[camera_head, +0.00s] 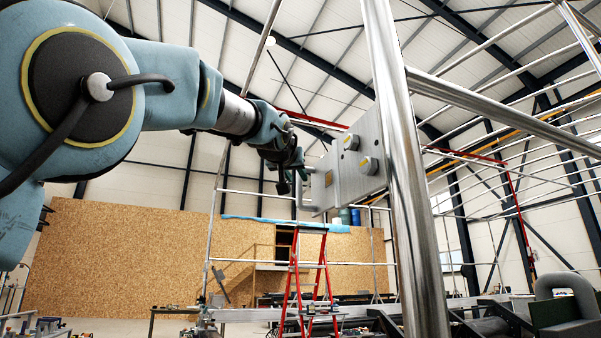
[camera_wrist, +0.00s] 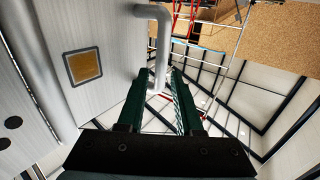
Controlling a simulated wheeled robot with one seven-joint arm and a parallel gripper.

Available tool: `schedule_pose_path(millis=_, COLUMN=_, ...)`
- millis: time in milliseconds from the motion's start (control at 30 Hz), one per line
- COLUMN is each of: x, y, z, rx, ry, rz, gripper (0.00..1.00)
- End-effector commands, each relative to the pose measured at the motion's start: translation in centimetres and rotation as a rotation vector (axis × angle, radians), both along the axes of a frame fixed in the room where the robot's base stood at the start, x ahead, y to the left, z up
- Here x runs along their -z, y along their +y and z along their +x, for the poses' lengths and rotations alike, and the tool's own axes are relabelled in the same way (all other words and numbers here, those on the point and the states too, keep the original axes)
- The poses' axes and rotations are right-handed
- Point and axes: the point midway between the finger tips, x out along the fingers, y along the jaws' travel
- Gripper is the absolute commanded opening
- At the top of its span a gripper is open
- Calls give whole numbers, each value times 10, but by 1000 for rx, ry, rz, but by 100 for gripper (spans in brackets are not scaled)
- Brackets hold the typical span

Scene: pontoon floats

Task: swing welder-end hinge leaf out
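The hinge leaf is a grey metal plate (camera_head: 328,185) with a yellow square label. It sits left of a thick shiny upright post, and it fills the left side of the wrist view (camera_wrist: 105,35). A bent grey tube handle (camera_head: 299,200) stands out from the plate. The handle also shows in the wrist view (camera_wrist: 163,40), at the tips of my fingers. My gripper (camera_wrist: 161,72) has its two dark green fingers apart, with a gap between them. The handle's far end shows partly between the tips; contact is unclear. In the head view my gripper (camera_head: 292,172) is small and dark beside the handle.
The shiny post (camera_head: 405,190) stands right of the plate, with a sloping rail (camera_head: 500,105) joining it. Two round knobs (camera_head: 368,165) stick out of the plate's bracket. A red ladder (camera_head: 310,270) and a chipboard wall (camera_head: 130,260) are behind.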

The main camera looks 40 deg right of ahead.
Motion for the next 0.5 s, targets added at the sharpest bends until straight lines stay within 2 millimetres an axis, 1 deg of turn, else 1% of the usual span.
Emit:
schedule_pose_path(millis=33, x=-6, y=-8, z=6, rx=-2, ry=1, rz=4, gripper=34)
schedule_pose_path(millis=300, x=-3, y=-34, z=24, rx=-1, ry=1, rz=2, gripper=34)
schedule_pose_path(millis=500, x=-1, y=-41, z=29, rx=0, ry=0, rz=0, gripper=34)
